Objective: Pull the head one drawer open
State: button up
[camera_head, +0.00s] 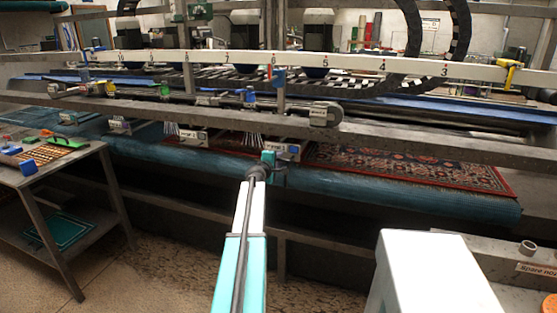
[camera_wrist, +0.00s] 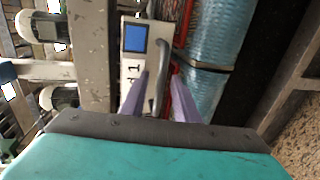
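The head one drawer (camera_head: 288,149) is a pale box front under the dark beam, just above the rug. In the wrist view its white front (camera_wrist: 132,65) shows a blue screen and a "1". Its dark curved handle (camera_wrist: 162,58) stands out toward me. My gripper (camera_wrist: 160,88) has its two purple fingers on either side of the handle, with a gap visible between fingers and handle. In the head view my gripper (camera_head: 268,160) is at the drawer front, and my arm hides part of it. Whether a finger touches the handle I cannot tell.
The drawer of head two (camera_head: 193,136) and others sit to the left along the beam (camera_head: 420,148). A patterned red rug (camera_head: 400,175) lies on the blue roller (camera_head: 400,205) below. A metal table (camera_head: 50,160) with small items stands at left.

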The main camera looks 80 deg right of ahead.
jog(key=shift+d+f, duration=0.1)
jog(key=shift+d, duration=0.2)
grip_shut()
jog(key=shift+a, duration=0.1)
